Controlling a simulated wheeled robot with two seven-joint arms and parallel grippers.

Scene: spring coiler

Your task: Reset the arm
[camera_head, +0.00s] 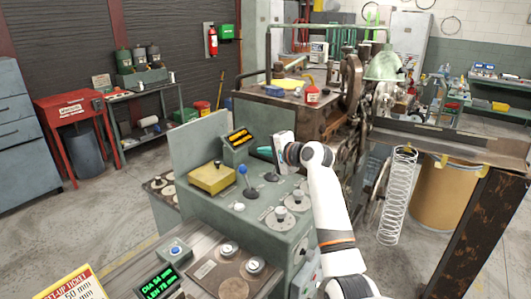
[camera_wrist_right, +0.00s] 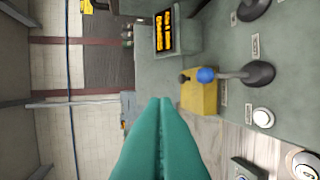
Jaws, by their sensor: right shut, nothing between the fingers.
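My right gripper (camera_head: 262,150) is over the green control console (camera_head: 200,140), its teal fingers pointing left toward the amber display. In the right wrist view the two teal fingers (camera_wrist_right: 160,102) lie together, shut and empty. A blue-knobbed lever (camera_head: 243,170) stands on the console, left of and below the gripper. It also shows in the right wrist view (camera_wrist_right: 206,75), apart from the fingers. A black-knobbed lever (camera_head: 272,176) stands close under the gripper; I cannot tell whether they touch. My left gripper is not in view.
A yellow box (camera_head: 212,178) and an amber display (camera_head: 240,137) sit on the console near the gripper. Round dials (camera_head: 280,218) are at its front. A coiled spring (camera_head: 398,195) hangs at right before a barrel (camera_head: 447,190). Open floor (camera_head: 105,205) lies left.

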